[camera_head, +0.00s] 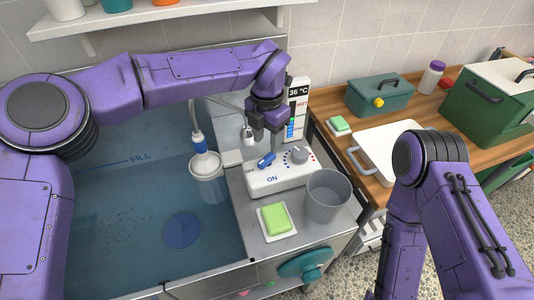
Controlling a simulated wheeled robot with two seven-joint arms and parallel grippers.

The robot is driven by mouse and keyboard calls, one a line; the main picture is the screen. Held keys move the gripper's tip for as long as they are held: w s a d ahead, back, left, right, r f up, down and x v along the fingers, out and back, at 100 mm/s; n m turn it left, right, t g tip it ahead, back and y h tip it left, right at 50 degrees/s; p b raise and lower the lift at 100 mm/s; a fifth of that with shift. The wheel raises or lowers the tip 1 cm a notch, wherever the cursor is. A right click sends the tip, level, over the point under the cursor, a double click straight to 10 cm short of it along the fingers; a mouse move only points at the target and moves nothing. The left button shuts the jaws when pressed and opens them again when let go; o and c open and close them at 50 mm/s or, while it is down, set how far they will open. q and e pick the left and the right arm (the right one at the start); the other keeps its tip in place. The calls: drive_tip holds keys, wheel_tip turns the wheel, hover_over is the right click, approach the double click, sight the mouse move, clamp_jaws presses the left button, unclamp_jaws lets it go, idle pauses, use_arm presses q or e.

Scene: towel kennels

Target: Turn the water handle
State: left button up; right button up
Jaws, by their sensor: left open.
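The water handle (266,160) is a small blue lever on a white control box (283,177) beside the tub. OFF is printed to its left and ON below it; I cannot tell exactly which label it is set to. A grey round knob (299,155) with colored dots sits to its right. My left gripper (266,140) points down just above and behind the handle, open and empty. It looks apart from the handle, though the exact gap is hard to judge. My right arm is at the right, and its gripper is not in view.
The tub (130,220) holds water, with a shower head (205,165) at its right rim. A grey cup (326,196) and a green sponge (276,219) stand in front of the box. A temperature display (298,105) reading 36 °C stands behind it.

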sight(267, 157)
use_arm(q)
wheel_tip(267, 157, up, 4)
drive_tip(key=shift+r, duration=0.1)
idle(7.7)
